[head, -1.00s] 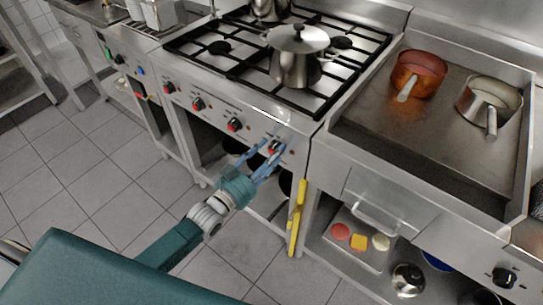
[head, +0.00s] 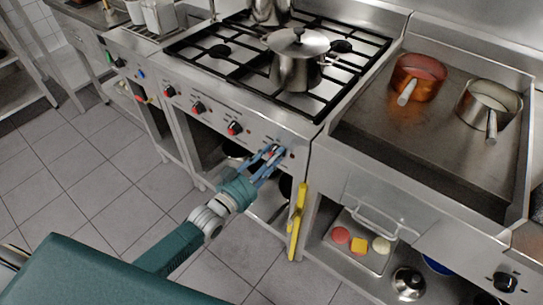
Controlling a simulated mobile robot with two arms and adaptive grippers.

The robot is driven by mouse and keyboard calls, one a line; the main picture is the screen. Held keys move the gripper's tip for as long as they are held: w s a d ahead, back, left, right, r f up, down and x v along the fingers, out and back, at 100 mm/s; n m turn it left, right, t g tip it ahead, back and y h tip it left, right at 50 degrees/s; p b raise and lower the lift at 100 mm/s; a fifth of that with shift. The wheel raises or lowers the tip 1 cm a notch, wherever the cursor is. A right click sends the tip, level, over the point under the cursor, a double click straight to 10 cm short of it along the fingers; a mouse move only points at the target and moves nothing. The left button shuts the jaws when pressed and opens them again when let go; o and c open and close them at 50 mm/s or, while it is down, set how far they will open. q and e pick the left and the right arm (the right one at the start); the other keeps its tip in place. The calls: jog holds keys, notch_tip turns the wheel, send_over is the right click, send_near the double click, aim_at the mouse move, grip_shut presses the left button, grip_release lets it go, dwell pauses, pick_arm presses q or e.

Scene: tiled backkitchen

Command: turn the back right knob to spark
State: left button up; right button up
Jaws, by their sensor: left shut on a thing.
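The gas stove (head: 345,82) has a front panel with several red and black knobs in a row. Three of them show clear: a left knob (head: 169,91), a middle knob (head: 198,108) and a third knob (head: 235,129). My left gripper (head: 274,152) is at the rightmost knob on the panel, its blue fingers shut around it. That knob is mostly hidden by the fingers, so its pointer cannot be read. My right gripper is not in view.
A steel pot with a lid (head: 296,62) stands on the stove. A copper pan (head: 418,78) and a steel pan (head: 488,106) sit on the griddle at right. A yellow handle-like object (head: 297,222) hangs right of my left gripper.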

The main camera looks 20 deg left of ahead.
pick_arm(q)
jog(key=n, duration=0.6)
jog(key=shift+r+n, duration=0.15)
jog(key=shift+n, duration=0.15)
jog(key=shift+w+a, duration=0.1)
dwell(0.4)
jog(key=o, duration=1.1)
jog(key=shift+o, duration=0.2)
jog(key=v, duration=1.2)
